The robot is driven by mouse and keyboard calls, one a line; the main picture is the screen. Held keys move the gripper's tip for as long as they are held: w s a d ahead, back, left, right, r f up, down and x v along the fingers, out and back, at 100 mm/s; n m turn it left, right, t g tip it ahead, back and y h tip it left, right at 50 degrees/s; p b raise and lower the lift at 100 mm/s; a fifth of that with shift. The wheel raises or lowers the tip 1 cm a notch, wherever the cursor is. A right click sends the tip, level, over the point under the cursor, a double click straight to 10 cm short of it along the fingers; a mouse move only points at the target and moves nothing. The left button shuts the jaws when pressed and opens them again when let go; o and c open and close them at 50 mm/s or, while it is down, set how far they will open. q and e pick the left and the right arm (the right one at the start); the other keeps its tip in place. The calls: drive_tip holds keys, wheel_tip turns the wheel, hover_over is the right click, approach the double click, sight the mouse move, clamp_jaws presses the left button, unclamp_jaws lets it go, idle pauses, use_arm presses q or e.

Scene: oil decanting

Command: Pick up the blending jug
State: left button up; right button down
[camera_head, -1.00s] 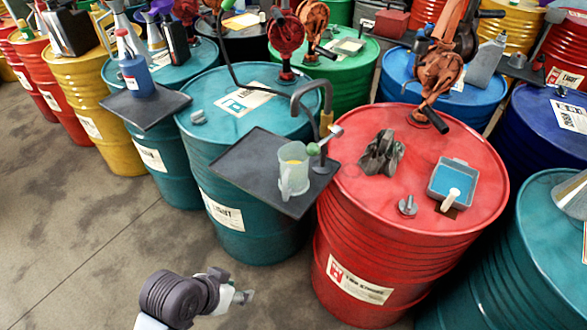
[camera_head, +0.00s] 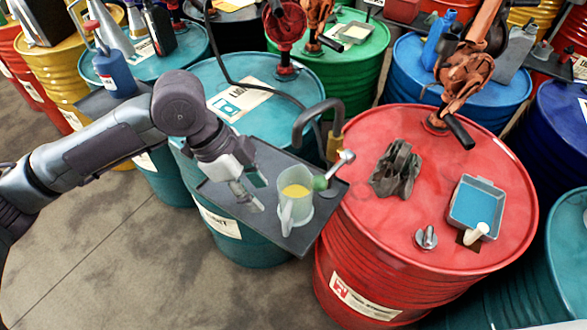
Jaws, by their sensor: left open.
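The blending jug (camera_head: 296,206) is a pale, see-through jug with yellow liquid inside. My left gripper (camera_head: 254,193) reaches in from the left and hangs just left of the jug, fingers apart and empty. A gap shows between the fingers and the jug. My right gripper is not in view.
A red drum (camera_head: 345,205) stands right of the tray, with a crumpled dark rag (camera_head: 396,170), a metal bung (camera_head: 427,238) and a blue-lined tray (camera_head: 478,203) on top. The curved tap (camera_head: 312,115) rises close behind the jug. A blue bottle (camera_head: 113,72) stands behind my arm.

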sight(285, 230)
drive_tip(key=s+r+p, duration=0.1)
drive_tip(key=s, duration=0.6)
use_arm(q)
drive_tip(key=x, duration=0.3)
drive_tip(key=s+p+x, duration=0.1)
drive_tip(key=x, duration=0.6)
drive_tip(key=shift+s+d+r+p, duration=0.15)
drive_tip(key=shift+s+p, duration=0.1)
drive_tip(key=shift+p, duration=0.1)
drive_tip(key=shift+x, duration=1.2)
drive_tip(key=shift+d+f, duration=0.1)
drive_tip(key=shift+f, duration=0.25)
drive_tip(key=c, duration=0.6)
clamp_jaws()
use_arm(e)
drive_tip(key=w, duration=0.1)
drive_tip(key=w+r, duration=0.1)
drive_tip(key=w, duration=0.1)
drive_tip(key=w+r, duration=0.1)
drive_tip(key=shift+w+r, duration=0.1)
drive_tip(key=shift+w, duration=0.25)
